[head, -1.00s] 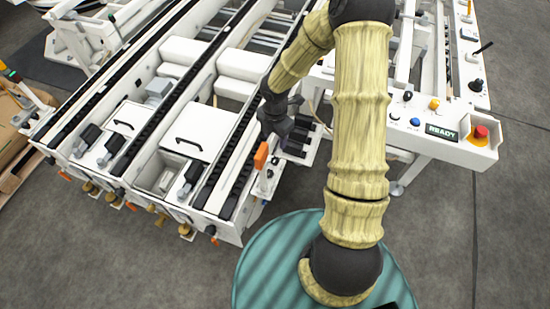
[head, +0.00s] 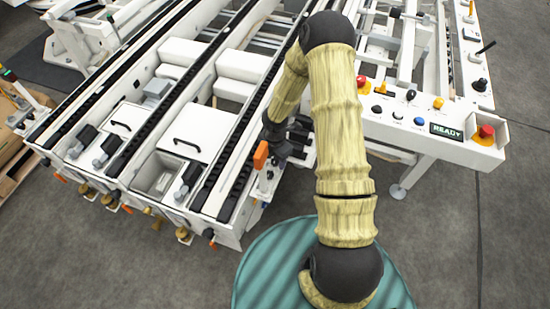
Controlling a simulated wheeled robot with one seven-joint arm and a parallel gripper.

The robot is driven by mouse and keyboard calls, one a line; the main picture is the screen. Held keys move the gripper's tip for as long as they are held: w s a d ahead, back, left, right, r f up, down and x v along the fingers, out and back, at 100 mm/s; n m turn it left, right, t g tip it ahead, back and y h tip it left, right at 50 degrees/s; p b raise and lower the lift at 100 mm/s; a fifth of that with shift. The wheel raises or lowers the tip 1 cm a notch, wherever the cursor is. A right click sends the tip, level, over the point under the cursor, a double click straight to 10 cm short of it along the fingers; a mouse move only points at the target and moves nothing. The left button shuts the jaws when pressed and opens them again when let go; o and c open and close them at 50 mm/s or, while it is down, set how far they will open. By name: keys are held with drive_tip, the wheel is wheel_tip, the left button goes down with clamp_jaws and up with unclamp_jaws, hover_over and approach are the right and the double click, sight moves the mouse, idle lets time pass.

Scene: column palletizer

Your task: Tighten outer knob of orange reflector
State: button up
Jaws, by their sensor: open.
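The orange reflector (head: 261,155) stands upright at the front right corner of the white conveyor machine. A small bracket with dark parts (head: 265,182) shows just below it; I cannot make out which part is the outer knob. My gripper (head: 272,150) is dark and sits right beside the reflector, on its right side in the picture. It is open. The fingertips are small and partly hidden by the reflector and my wrist, so I cannot tell whether they touch anything.
The white conveyor frame (head: 228,232) fills the left, with several brass knobs and orange tips along its front edge. A control panel (head: 440,128) with buttons, a READY display and a red emergency stop (head: 486,131) juts out at right. Grey floor (head: 440,240) is clear at lower right.

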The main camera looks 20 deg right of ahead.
drive_tip(key=shift+c, duration=0.2)
drive_tip(key=c, duration=0.9)
drive_tip(key=shift+c, duration=0.2)
